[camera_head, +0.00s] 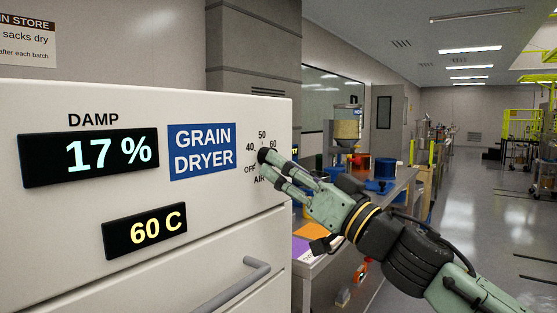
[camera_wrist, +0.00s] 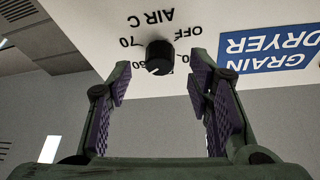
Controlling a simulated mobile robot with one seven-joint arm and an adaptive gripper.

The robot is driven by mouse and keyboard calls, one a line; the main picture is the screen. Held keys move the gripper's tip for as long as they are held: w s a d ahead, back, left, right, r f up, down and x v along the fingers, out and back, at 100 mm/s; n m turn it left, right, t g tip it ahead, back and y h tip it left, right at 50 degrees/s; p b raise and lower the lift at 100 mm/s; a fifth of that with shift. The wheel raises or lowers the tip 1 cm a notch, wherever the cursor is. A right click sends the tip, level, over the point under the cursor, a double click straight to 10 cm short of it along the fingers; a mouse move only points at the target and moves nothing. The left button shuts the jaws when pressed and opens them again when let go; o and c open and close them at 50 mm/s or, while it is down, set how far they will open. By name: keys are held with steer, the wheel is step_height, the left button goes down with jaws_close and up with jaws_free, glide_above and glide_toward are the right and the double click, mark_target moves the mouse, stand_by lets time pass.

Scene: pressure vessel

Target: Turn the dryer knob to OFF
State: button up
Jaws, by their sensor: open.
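The dryer knob (camera_wrist: 159,57) is a small black round knob on the dryer's white front panel. In the wrist view, which shows the panel upside down, its white mark points down and left, towards the 60 side and away from the OFF label (camera_wrist: 188,34). My gripper (camera_wrist: 160,88) is open and empty, with a purple-padded finger on either side of the knob's line and the knob beyond the fingertips. In the head view my gripper (camera_head: 274,172) is close to the dial and covers part of it; any contact cannot be told.
The grain dryer (camera_head: 70,225) has a damp display (camera_head: 88,156) reading 17 %, another display (camera_head: 145,230) reading 60 C, and a grey handle (camera_head: 235,285) below. A cluttered bench (camera_head: 345,268) stands right of it. Open floor (camera_head: 460,240) lies farther right.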

steer(key=x, duration=0.2)
steer(key=shift+w+a, duration=0.2)
steer(key=shift+c, duration=0.3)
jaws_close()
